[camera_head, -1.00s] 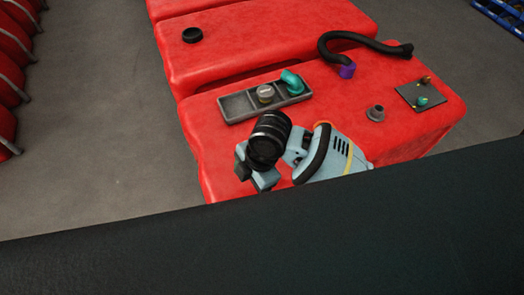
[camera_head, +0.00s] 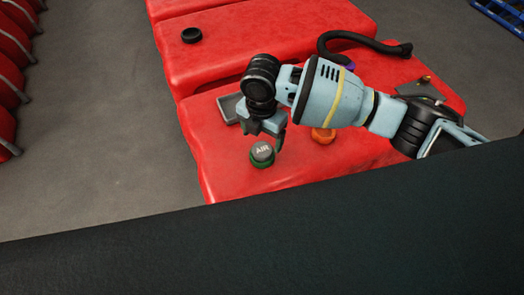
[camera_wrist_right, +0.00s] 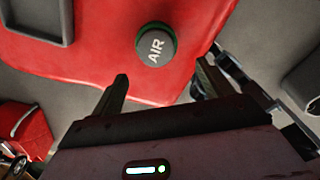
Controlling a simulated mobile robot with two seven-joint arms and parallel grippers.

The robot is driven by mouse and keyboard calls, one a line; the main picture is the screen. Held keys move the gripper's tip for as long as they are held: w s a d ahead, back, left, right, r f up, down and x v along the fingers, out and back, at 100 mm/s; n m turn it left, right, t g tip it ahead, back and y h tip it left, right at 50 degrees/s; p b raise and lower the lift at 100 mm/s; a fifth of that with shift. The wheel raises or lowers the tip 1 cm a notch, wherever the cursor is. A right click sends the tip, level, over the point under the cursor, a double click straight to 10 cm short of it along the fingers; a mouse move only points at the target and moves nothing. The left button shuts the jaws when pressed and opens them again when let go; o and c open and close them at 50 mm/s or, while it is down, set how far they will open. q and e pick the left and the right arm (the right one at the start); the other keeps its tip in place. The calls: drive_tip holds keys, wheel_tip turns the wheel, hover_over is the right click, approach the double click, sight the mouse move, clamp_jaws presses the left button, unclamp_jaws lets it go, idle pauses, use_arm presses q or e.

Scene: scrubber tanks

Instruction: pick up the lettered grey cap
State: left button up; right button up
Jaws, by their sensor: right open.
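The grey cap (camera_head: 262,151) has white letters AIR on its top and a green ring around its base. It stands on the near part of the red tank top. In the right wrist view the cap (camera_wrist_right: 156,46) lies ahead of the fingertips, roughly between their lines, with nothing touching it. My right gripper (camera_head: 264,132) is open and empty, just beyond the cap in the head view, fingers pointing down toward the tank. The fingers also show in the wrist view (camera_wrist_right: 162,74). My left gripper is not in view.
An orange knob (camera_head: 323,135) stands right of the cap, under my arm. A black hose (camera_head: 365,40) and a black ring (camera_head: 191,35) are farther back. A dark edge (camera_head: 260,235) crosses the foreground.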

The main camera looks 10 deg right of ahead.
sight(261, 150)
drive_tip(key=shift+w+f, duration=0.15)
drive_tip(key=shift+f, duration=1.55)
drive_tip(key=shift+w+f, duration=0.15)
drive_tip(key=shift+f, duration=1.5)
drive_tip(key=shift+a, duration=0.1)
drive_tip(key=shift+c, duration=0.5)
drive_tip(key=c, duration=1.1)
drive_tip(key=shift+c, duration=0.2)
drive_tip(key=shift+r, duration=0.1)
drive_tip(key=shift+r, duration=0.4)
drive_tip(key=r, duration=0.2)
drive_tip(key=shift+s+d+r, duration=0.25)
drive_tip(key=shift+s+r, duration=0.05)
drive_tip(key=shift+r, duration=0.1)
drive_tip(key=s+d+r, duration=0.1)
drive_tip(key=s+d, duration=0.7)
drive_tip(key=s, duration=0.4)
drive_tip(key=shift+s+d+r+p, duration=0.15)
drive_tip(key=shift+s+d+p, duration=0.1)
drive_tip(key=shift+d+p, duration=0.2)
